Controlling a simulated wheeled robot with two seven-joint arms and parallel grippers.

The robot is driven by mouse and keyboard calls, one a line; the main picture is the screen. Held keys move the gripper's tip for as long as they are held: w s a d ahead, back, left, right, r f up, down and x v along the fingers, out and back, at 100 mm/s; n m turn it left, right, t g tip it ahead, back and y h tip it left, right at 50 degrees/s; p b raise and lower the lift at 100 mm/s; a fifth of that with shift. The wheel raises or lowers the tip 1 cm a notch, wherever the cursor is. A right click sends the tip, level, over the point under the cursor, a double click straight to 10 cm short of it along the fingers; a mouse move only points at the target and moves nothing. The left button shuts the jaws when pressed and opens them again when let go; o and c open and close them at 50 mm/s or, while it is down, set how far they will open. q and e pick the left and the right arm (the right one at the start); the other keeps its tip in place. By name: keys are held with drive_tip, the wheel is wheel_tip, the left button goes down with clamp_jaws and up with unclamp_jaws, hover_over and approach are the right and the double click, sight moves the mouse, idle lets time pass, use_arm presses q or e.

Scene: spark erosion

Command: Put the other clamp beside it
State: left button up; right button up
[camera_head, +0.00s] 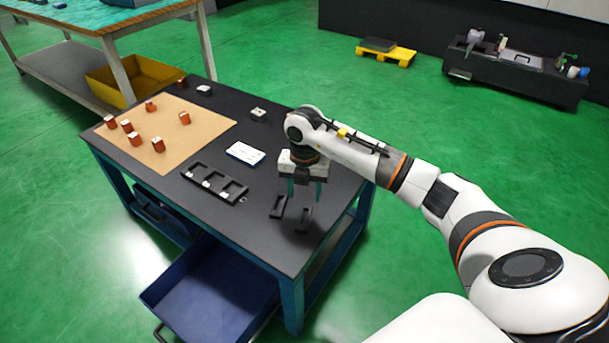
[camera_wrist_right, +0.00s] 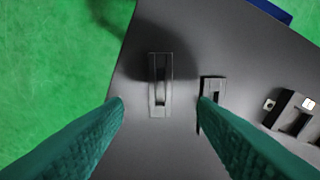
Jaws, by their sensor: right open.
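Two small dark slotted blocks, which appear to be the clamps, lie side by side with a gap near the table's front right corner. The right-hand clamp (camera_head: 304,218) shows in the right wrist view (camera_wrist_right: 160,85) between the finger lines. The left-hand clamp (camera_head: 278,207) shows in the right wrist view (camera_wrist_right: 213,88), partly hidden by one finger. My right gripper (camera_head: 304,191) is open and empty, pointing down above the clamps; its green fingers also show in the right wrist view (camera_wrist_right: 162,108). My left gripper is not in view.
A black slotted tray (camera_head: 215,185) lies left of the clamps on the dark table (camera_head: 262,225). A white card (camera_head: 245,153) lies behind it. A tan mat (camera_head: 205,122) holds several orange-brown pieces. A blue drawer (camera_head: 205,290) stands open below the front edge.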

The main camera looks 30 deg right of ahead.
drive_tip(key=s+a+r+n+t+y, duration=0.15)
drive_tip(key=a+y, duration=0.25)
drive_tip(key=a, duration=0.4)
drive_tip(key=a+r+n+t+y, duration=0.1)
drive_tip(key=a+r+y, duration=0.1)
drive_tip(key=a+y, duration=0.35)
drive_tip(key=s+a+r+n+t+y, duration=0.1)
drive_tip(key=a+r+y, duration=0.1)
drive_tip(key=a, duration=0.7)
drive_tip(key=a+r+m+t+y, duration=0.3)
drive_tip(key=r+m+t+y, duration=0.3)
drive_tip(key=r+t, duration=0.4)
drive_tip(key=s+d+f+m+t+h, duration=0.1)
drive_tip(key=d+f+m+t+h, duration=0.15)
drive_tip(key=d+m+h, duration=0.6)
drive_tip(key=s+d+f+m+t+h, duration=0.1)
drive_tip(key=d+f+m+h, duration=0.35)
drive_tip(key=m+h, duration=0.55)
drive_tip(key=s+f+m+g, duration=0.2)
drive_tip(key=s+f+g, duration=0.4)
drive_tip(key=s, duration=0.5)
drive_tip(key=s+f+m+g+y, duration=0.1)
drive_tip(key=s+f+m+g, duration=0.1)
drive_tip(key=s+f+g, duration=0.5)
drive_tip(key=s+f, duration=0.1)
drive_tip(key=s, duration=0.3)
drive_tip(key=shift+s+d, duration=0.15)
drive_tip(key=shift+d, duration=0.15)
